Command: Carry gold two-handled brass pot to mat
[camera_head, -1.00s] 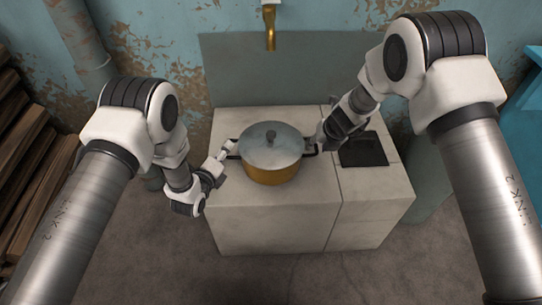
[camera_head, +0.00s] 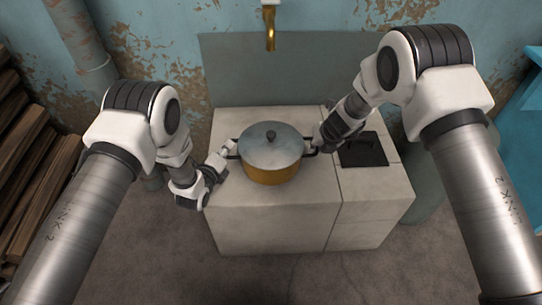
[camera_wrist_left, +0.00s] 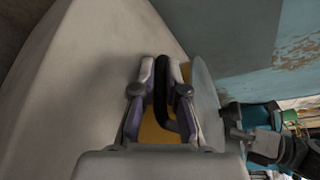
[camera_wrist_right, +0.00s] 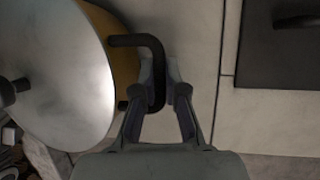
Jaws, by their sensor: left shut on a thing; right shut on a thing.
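The gold two-handled brass pot (camera_head: 270,174) has a pale metal lid (camera_head: 268,148) with a dark knob and stands upright on or just above the pale counter. I cannot tell whether its base touches. My left gripper (camera_head: 230,151) is shut on its left dark handle, which shows between the fingers in the left wrist view (camera_wrist_left: 162,100). My right gripper (camera_head: 315,146) is shut on its right handle, seen in the right wrist view (camera_wrist_right: 154,75). The dark square mat (camera_head: 362,150) lies on the counter to the right of the pot, partly behind my right gripper.
The pale counter (camera_head: 280,225) has a narrow seam left of the mat. A brass tap (camera_head: 270,28) hangs from the wall behind. Stacked wood (camera_head: 25,160) stands at the far left. The counter's front is clear.

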